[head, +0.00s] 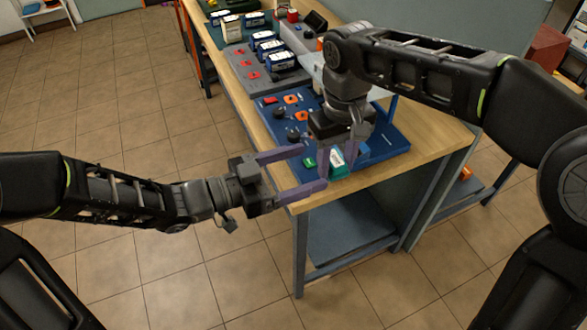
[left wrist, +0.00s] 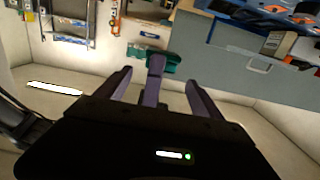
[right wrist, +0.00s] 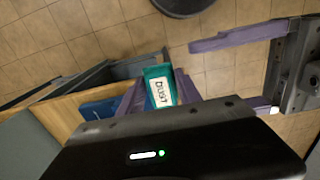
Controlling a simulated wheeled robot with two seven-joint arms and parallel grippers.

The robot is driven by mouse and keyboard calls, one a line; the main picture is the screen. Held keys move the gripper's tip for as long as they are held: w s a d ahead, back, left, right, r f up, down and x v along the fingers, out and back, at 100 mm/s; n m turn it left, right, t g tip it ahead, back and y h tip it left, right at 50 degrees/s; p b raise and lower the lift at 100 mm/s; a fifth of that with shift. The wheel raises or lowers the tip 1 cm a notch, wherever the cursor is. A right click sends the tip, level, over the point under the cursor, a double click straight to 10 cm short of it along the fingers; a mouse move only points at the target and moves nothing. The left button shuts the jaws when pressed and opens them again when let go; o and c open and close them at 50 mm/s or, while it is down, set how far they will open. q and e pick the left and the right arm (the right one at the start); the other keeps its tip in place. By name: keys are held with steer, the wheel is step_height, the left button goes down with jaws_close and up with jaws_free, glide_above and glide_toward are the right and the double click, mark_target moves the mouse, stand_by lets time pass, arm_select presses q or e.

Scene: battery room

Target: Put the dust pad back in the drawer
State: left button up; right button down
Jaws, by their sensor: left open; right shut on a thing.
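In the left wrist view the teal pad (left wrist: 168,64) shows beyond and between the open fingers; contact cannot be told. A grey front with a pale handle (left wrist: 258,65) shows under the bench, perhaps the drawer; its opening is not visible.
The wooden bench (head: 437,140) carries a blue board (head: 387,143) with red, orange and black parts. Farther back are a grey mat (head: 240,68) and several blue-white batteries. A grey lower shelf (head: 345,235) lies under the bench.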

arm_select(q)
steer(key=x, duration=1)
steer(key=shift+d, duration=0.2)
steer(key=shift+c, duration=0.3)
steer(key=c, duration=1.3)
steer(key=shift+c, duration=0.5)
arm_select(e)
steer(key=c, duration=0.7)
jaws_free()
steer(key=shift+c, duration=0.2)
